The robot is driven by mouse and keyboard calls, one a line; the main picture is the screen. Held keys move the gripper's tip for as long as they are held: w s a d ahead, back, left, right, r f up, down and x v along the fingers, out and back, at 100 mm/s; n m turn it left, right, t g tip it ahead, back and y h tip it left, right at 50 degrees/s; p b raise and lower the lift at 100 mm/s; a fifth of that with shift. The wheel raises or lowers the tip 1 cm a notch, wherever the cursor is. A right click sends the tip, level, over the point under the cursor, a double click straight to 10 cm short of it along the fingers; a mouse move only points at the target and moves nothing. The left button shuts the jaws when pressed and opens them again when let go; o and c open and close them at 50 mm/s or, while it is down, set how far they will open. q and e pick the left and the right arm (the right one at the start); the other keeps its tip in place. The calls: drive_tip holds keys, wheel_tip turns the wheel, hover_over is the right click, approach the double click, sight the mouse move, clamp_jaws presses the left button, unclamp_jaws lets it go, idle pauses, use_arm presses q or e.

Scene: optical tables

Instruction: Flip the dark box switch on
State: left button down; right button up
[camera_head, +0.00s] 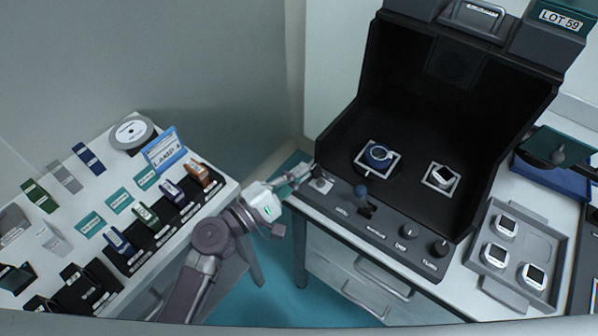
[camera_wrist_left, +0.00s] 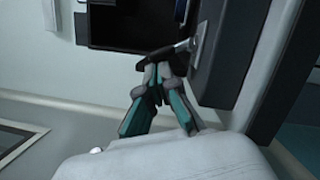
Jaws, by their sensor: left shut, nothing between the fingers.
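The dark box (camera_head: 400,75) is a black open-fronted booth on the white bench at the right. Its sloped front panel carries a small light-coloured switch (camera_head: 321,184) at the left end. My left gripper (camera_head: 306,172) is shut and empty, with its fingertips right at that switch. In the left wrist view the closed fingertips (camera_wrist_left: 158,72) are close to the switch's metal lever (camera_wrist_left: 186,46). I cannot tell whether they touch it, nor which way the lever is set. The fingers partly cover the panel's left corner. My right gripper is in neither view.

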use_arm(q)
drive_tip(key=shift+r, duration=0.1)
drive_tip(key=shift+s+d+r+m+g, duration=0.1)
drive_tip(key=shift+d+r+m+g, duration=0.15)
drive_tip(key=shift+m, duration=0.75)
drive_tip(key=shift+s+d+r+m+g+p, duration=0.1)
drive_tip(key=shift+r+m+g+p, duration=0.15)
drive_tip(key=shift+m, duration=0.2)
drive_tip(key=shift+s+d+r+m+p, duration=0.1)
drive_tip(key=shift+m+p, duration=0.25)
drive_tip(key=shift+m, duration=0.1)
drive_tip(key=m, duration=0.1)
drive_tip(key=m+p, duration=0.1)
drive_tip(key=d+r+m+y+p, duration=0.1)
drive_tip(key=shift+s, duration=0.35)
drive_tip(key=shift+f+m, duration=0.25)
drive_tip(key=shift+m, duration=0.05)
